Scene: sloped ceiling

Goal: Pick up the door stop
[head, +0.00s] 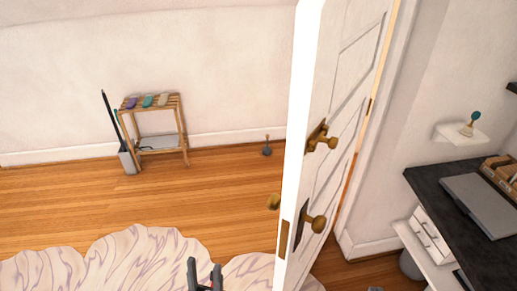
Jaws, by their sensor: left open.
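A small dark, rounded object with a thin upright brown handle (267,151) stands on the wood floor near the far wall, left of the door; it looks like the door stop. My left gripper (204,269) shows at the bottom edge, with two dark fingers apart and nothing seen between them. It is over the pale rug, well short of the door stop and apart from it. The rest of the left arm is out of frame. My right gripper is not in view.
An open white door (342,130) with brass knobs stands just right of the door stop. A dark desk (425,183) is at right.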

